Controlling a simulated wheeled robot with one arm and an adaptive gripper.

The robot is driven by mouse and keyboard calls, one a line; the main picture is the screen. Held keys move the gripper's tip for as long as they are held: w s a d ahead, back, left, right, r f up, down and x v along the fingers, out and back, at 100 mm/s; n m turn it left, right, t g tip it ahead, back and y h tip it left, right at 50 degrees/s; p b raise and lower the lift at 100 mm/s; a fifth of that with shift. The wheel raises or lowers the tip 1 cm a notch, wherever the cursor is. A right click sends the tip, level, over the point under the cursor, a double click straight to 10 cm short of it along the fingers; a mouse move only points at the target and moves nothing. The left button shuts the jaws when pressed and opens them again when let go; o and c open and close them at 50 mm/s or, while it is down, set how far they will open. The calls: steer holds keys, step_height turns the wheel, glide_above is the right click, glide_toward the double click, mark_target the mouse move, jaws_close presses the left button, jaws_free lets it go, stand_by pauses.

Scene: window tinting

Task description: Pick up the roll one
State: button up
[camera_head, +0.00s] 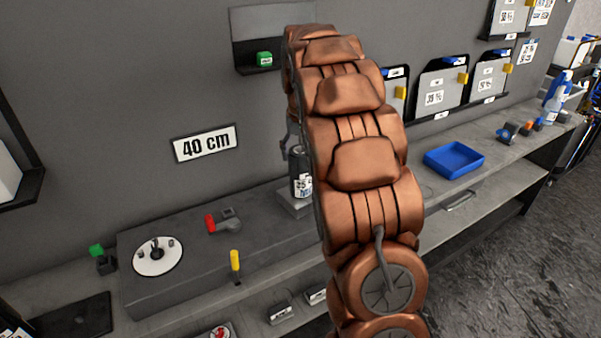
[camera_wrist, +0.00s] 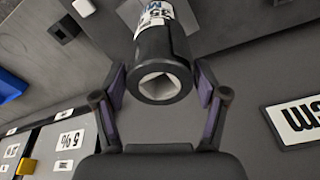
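The roll (camera_head: 301,170) is a black upright cylinder with a white label reading "35". In the head view it stands on a small light block at the back of the bench, partly hidden by my arm. In the wrist view the roll (camera_wrist: 162,62) shows its dark end with a square hole. My gripper (camera_wrist: 160,84) is open, with one purple-padded finger on each side of the roll's near end. Gaps show between the pads and the roll. In the head view my gripper (camera_head: 291,138) is just above the roll, mostly hidden behind my arm.
A blue tray (camera_head: 454,159) lies on the bench to the right. A "40 cm" sign (camera_head: 205,144) is on the wall behind.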

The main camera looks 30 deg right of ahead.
jaws_close()
stand_by(0.4)
steer(key=shift+r, duration=0.1)
